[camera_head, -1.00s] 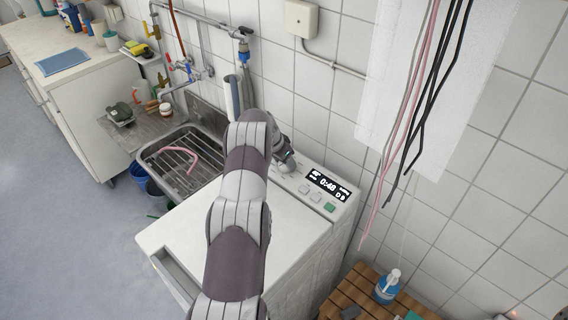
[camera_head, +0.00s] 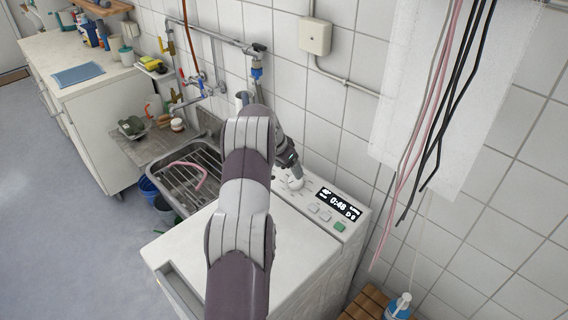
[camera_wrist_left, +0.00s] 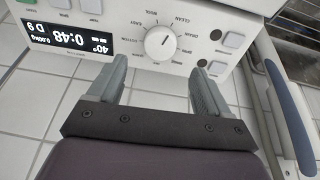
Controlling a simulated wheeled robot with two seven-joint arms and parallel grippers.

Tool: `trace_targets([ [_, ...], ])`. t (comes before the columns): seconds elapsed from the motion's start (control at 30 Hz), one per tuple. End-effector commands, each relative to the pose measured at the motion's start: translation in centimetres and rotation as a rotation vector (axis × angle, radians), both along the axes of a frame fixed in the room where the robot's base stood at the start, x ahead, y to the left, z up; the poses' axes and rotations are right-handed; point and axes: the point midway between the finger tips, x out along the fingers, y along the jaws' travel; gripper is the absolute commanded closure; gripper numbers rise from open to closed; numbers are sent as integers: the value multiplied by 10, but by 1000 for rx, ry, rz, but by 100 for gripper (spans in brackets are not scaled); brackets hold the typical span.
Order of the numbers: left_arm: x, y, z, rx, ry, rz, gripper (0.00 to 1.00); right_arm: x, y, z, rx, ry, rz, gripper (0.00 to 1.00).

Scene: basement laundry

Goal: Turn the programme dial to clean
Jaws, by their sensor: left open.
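The programme dial (camera_wrist_left: 160,43) is a round white knob with a short dark mark, on the washing machine's white control panel. Printed words ring it, with CLEAN at its upper right in the left wrist view. Which word the mark points at is too small to tell. It also shows in the head view (camera_head: 296,183). My left gripper (camera_wrist_left: 158,68) is open and empty, its two grey fingers pointing at the panel on either side of the dial, apart from it. In the head view the left gripper (camera_head: 292,164) is just above the dial, partly hidden by my arm. My right gripper is not in view.
A display (camera_head: 338,203) reading 0:48 and several buttons, one green (camera_head: 340,226), sit beside the dial. A sink (camera_head: 190,180) stands left of the machine. Hanging cables (camera_head: 440,110) and a blue bottle (camera_head: 398,306) are at the right. The machine top (camera_head: 300,250) is clear.

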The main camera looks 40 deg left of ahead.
Motion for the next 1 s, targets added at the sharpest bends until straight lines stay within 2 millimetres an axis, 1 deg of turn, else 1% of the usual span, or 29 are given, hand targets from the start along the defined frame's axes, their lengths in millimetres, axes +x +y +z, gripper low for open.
trace_targets([
  [0.03, -5, 2, 8, 2, -3, 2, 21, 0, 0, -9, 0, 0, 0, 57],
  [0.13, -13, 2, 29, 0, -2, 1, 21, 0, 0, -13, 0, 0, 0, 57],
  [0.2, -17, 3, 39, 1, -1, 0, 21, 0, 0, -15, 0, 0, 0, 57],
  [0.3, -20, 3, 47, -1, 1, 0, 21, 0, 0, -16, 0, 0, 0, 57],
  [0.43, -21, 3, 49, -1, 1, 0, 21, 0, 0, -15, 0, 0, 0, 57],
  [0.87, -21, 4, 49, -3, 1, 5, 21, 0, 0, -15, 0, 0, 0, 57],
  [0.97, -19, 7, 49, -20, -2, 94, 21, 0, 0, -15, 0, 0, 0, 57],
  [1.0, -25, 7, 39, -38, 22, 168, 21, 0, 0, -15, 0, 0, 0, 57],
])
